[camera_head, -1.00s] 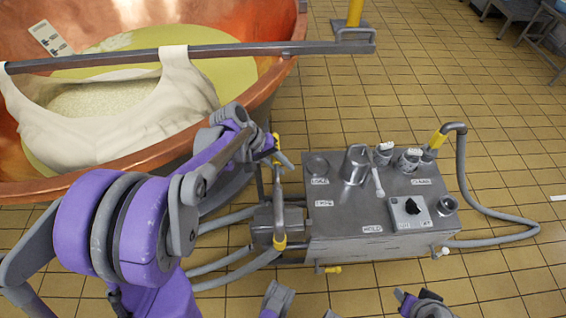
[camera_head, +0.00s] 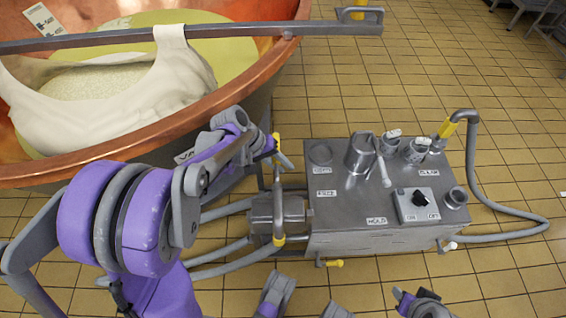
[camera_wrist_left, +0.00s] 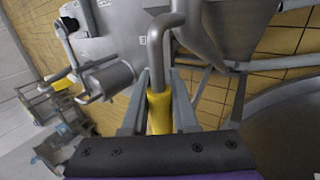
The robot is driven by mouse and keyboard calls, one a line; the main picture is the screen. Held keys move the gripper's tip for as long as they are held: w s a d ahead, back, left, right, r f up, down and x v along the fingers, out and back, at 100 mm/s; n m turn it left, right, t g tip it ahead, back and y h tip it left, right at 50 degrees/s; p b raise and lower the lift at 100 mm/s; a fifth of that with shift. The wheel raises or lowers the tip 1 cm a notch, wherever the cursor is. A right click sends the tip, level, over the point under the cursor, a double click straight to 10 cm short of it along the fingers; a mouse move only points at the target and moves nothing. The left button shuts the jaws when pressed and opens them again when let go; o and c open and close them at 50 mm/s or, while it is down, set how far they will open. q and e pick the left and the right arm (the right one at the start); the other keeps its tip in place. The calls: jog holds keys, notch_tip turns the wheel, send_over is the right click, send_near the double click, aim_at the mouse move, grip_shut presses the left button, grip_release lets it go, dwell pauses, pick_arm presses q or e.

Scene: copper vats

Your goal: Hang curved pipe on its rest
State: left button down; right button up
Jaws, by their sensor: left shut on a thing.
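The curved pipe shows in the left wrist view as a yellow sleeve (camera_wrist_left: 159,112) with a bent grey tube (camera_wrist_left: 160,45) beyond it. My left gripper (camera_wrist_left: 158,90) is shut on the yellow sleeve, one finger on each side. In the head view my left gripper (camera_head: 270,150) is beside the yellow part of a pipe (camera_head: 277,141), left of the steel cabinet and above the pump (camera_head: 276,212). Whether the pipe's lower end touches a fitting cannot be told. I cannot make out the rest with certainty. My right gripper's fingers do not show.
The steel cabinet (camera_head: 340,215) carries a jug (camera_head: 361,153), capped fittings and a black knob (camera_head: 419,198). A yellow-sleeved hose (camera_head: 471,165) loops at its right. The copper vat (camera_head: 250,105) with a cloth (camera_head: 150,105) is at left. Tiled floor is open behind the cabinet.

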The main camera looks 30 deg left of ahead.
pick_arm(q)
jog(key=shift+f, duration=0.45)
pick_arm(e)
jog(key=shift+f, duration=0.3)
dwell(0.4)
pick_arm(q)
jog(key=c, duration=0.6)
grip_release()
jog(key=p+v, duration=0.3)
jog(key=v, duration=0.8)
jog(key=s+d+f+m+t+y, duration=0.15)
jog(key=s+d+m+y, duration=0.5)
jog(key=s+d, duration=0.75)
notch_tip(320, 180, up, 18)
jog(key=a+p, duration=0.2)
jog(key=p, duration=1.4)
jog(key=shift+w+a+h, duration=0.3)
jog(key=shift+w+h, duration=0.05)
jog(key=shift+w, duration=0.1)
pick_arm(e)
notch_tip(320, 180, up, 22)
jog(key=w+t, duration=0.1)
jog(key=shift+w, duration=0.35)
pick_arm(q)
jog(key=shift+t, duration=0.25)
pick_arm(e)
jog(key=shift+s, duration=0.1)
